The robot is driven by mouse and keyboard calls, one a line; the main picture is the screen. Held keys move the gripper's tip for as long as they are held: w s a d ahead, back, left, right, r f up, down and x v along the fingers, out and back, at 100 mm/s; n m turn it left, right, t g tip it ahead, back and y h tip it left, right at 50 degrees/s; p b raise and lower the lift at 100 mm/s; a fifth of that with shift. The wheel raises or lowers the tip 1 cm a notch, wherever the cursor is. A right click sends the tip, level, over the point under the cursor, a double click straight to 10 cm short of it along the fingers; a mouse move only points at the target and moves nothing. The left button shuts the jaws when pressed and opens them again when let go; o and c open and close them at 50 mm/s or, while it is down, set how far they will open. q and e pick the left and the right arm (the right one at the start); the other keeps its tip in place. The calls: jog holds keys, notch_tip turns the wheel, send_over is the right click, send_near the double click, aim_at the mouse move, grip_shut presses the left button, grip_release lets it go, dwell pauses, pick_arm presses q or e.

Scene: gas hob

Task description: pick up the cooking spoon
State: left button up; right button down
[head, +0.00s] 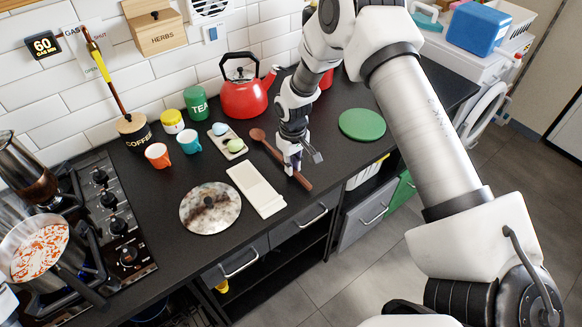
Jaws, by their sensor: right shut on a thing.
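The wooden cooking spoon (272,150) lies along the dark worktop in the head view, its bowl toward the back left and its handle end toward the front right. My right gripper (295,166) reaches down from above and is shut on the spoon's handle, close to the handle end. The spoon is at or very near worktop level; I cannot tell if there is a gap under it. The gripper hides a short part of the handle. My left gripper is not in view.
A white spoon rest (257,190) and a round stone-patterned lid (210,207) lie left of the gripper. A green disc (362,124) lies to its right, and a red kettle (244,98) stands behind. A pot (35,250) is on the hob. The worktop's front edge is close.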

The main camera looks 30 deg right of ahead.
jog(key=shift+s+a+r+b, duration=0.1)
jog(key=shift+r+b, duration=0.05)
jog(key=shift+r, duration=0.4)
jog(key=shift+s+a+r+b, duration=0.1)
jog(key=shift+r+b, duration=0.05)
jog(key=shift+r, duration=0.35)
jog(key=s+a+r+b, duration=0.1)
jog(key=s+a+b, duration=0.2)
jog(key=s+a, duration=0.8)
jog(key=shift+r, duration=0.25)
